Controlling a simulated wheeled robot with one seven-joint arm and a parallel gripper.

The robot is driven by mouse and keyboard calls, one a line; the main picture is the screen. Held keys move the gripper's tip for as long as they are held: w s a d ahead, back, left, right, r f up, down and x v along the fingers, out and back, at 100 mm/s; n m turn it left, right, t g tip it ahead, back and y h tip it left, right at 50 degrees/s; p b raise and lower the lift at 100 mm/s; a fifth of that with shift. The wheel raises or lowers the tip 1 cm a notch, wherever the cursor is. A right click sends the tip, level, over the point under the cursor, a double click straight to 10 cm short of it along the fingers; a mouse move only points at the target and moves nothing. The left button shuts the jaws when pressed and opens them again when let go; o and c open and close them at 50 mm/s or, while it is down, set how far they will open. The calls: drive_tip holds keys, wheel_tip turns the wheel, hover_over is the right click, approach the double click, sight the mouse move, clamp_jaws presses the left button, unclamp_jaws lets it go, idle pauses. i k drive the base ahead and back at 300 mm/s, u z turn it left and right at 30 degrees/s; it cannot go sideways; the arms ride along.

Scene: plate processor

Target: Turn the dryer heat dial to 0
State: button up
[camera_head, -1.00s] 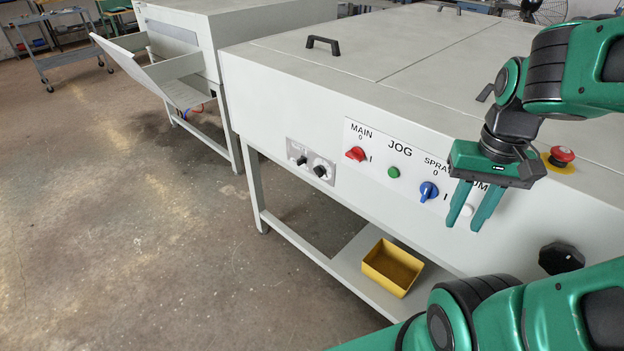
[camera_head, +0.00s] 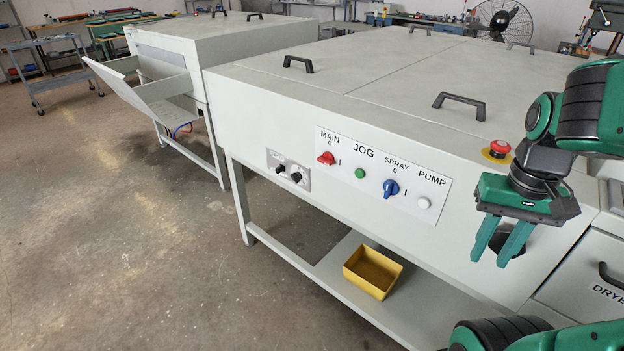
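My gripper (camera_head: 489,262) hangs at the right of the head view, in front of the plate processor's front panel. Its two green fingers point down with a gap between them and nothing in it. A unit with a cut-off label starting "DRYE" (camera_head: 606,292) shows at the lower right edge. No dial that I can read as dryer heat is in view. A black knob (camera_head: 513,236) on the processor front is partly hidden behind my fingers. Two small black knobs (camera_head: 280,168) (camera_head: 296,177) sit on a grey plate at the left, their markings too small to read.
The panel carries a red MAIN switch (camera_head: 326,158), green JOG button (camera_head: 360,173), blue SPRAY switch (camera_head: 391,188) and white PUMP button (camera_head: 424,203). A red emergency button (camera_head: 500,147) is near my gripper. A yellow bin (camera_head: 372,271) sits on the lower shelf. Floor at left is clear.

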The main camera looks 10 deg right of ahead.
sight(296, 177)
drive_tip(key=z, duration=0.85)
drive_tip(key=k, duration=0.8)
drive_tip(key=u, duration=0.9)
drive_tip(key=i, duration=1.5)
drive_tip(key=z, duration=0.05)
